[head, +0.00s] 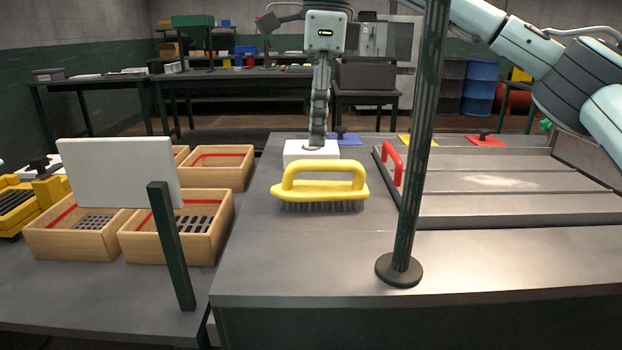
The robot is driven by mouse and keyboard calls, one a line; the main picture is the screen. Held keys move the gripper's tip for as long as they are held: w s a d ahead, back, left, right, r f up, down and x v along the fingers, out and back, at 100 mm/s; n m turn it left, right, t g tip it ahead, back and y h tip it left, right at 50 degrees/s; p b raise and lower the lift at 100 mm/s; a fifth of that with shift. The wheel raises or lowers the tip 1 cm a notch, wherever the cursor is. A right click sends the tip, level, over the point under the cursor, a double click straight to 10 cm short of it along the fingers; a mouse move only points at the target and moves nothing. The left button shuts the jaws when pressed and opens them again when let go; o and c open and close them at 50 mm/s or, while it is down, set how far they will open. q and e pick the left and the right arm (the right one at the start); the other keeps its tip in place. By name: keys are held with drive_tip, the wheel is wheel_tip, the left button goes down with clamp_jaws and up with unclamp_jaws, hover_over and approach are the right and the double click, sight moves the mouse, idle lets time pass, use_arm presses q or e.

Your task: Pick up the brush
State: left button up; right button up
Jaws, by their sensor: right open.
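The brush (320,187) has a yellow arched handle and dark bristles. It lies bristles down on the grey bench top, left of the dark upright post. My right gripper (318,146) points straight down from the top of the view, its fingertips a little above the handle in the picture and in front of the white block. I see it edge-on, so the gap between its fingers is hidden. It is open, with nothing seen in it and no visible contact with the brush. How far it is behind or above the brush is hard to judge. My left gripper is not in view.
A dark green post (413,130) stands on the bench right of the brush. A white block (296,151) sits behind the brush. A grey tray (520,206) with a red handle (392,162) lies right. Wooden boxes (226,169) stand left. Bench in front of the brush is clear.

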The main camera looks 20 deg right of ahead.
sight(320, 161)
drive_tip(key=shift+s+d+h, duration=0.3)
drive_tip(key=shift+d+h, duration=0.1)
drive_tip(key=f, duration=0.7)
drive_tip(key=shift+a+f, duration=0.2)
clamp_jaws()
